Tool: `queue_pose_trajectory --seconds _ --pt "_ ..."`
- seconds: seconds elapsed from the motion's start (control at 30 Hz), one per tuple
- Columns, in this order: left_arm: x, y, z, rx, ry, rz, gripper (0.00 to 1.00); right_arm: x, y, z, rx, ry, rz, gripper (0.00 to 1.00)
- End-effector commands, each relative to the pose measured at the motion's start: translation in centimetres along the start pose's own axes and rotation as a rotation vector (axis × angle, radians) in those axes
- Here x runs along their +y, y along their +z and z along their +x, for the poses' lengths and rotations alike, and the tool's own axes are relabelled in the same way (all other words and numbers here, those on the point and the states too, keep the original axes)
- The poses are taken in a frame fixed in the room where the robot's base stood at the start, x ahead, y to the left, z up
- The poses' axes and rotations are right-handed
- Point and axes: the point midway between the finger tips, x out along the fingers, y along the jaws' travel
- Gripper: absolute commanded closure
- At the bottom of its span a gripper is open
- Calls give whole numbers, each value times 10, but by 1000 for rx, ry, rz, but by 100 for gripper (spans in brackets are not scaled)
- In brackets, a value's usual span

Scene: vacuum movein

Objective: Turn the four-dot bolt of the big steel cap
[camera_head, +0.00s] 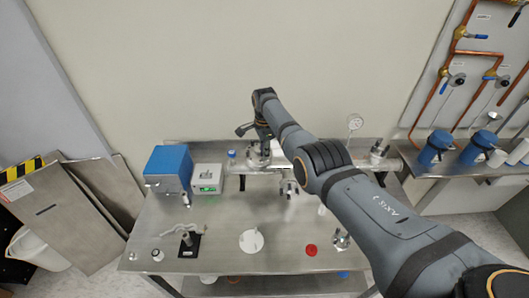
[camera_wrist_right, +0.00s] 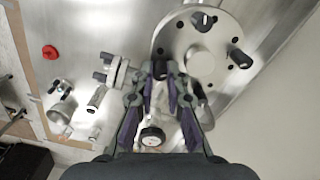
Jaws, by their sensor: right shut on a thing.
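The big steel cap (camera_wrist_right: 207,68) is a round plate with dark bolts round its rim, in the right wrist view. One dark bolt (camera_wrist_right: 241,59) stands at its right side and another (camera_wrist_right: 203,20) at its top. My right gripper (camera_wrist_right: 160,70) is at the cap's left rim, shut on a dark bolt that its fingers mostly hide. I cannot read any dots on it. In the head view my right gripper (camera_head: 258,150) reaches the back of the steel table, and the arm covers part of the cap there. My left gripper is not in view.
The steel table (camera_head: 215,225) holds a blue box (camera_head: 168,172), a grey instrument (camera_head: 208,178), a white disc (camera_head: 251,241) and a red disc (camera_head: 311,250). A gauge (camera_head: 355,122) stands at the back. Copper pipes with valves (camera_head: 459,80) are at the right.

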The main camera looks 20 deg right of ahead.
Motion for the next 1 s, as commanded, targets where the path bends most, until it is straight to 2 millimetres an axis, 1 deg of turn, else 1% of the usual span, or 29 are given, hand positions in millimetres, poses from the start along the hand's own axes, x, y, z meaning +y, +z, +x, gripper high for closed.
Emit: queue_pose_trajectory --seconds 0.03,0.1,0.37,0.47,0.57,0.8,0.9,1.0 --pt "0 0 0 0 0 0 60 0 0 -1 1 -2 0 85" --pt "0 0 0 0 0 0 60 0 0 -1 1 -2 0 77" --pt "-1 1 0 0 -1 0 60 0 0 0 0 -1 -1 77" --pt "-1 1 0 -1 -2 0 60 -1 0 -5 0 -3 -1 77" --pt "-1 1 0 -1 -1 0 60 -1 0 -18 0 -4 -1 77" --pt "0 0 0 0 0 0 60 -1 0 -77 0 -5 -1 77" --pt "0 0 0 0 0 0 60 -1 0 -98 0 -4 -1 77" --pt "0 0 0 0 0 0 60 -1 0 -111 0 -2 -1 77"
